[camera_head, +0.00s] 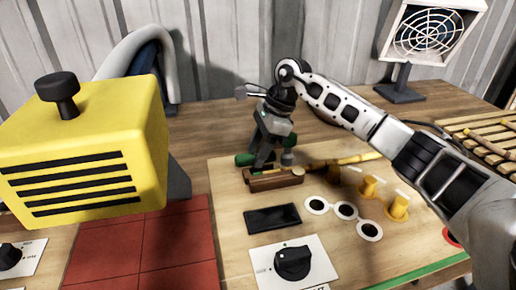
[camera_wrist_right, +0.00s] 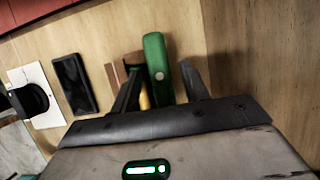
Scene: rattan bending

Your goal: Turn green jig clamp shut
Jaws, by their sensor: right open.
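The green jig clamp (camera_head: 244,159) shows in the head view at the far left of the work board, partly hidden by my right gripper (camera_head: 265,158). In the right wrist view its green handle (camera_wrist_right: 155,55) lies between the two fingers of my right gripper (camera_wrist_right: 161,68). The fingers are open, one on each side of the handle, with a gap visible on both sides. The brown jig block (camera_head: 272,180) sits just in front of the clamp, with a yellow rattan pole (camera_head: 345,160) running right from it. My left gripper is not seen.
A yellow slatted box with a black knob (camera_head: 85,150) fills the left. A black dial (camera_head: 292,262), a dark panel (camera_head: 272,218) and yellow pegs (camera_head: 398,207) are on the board.

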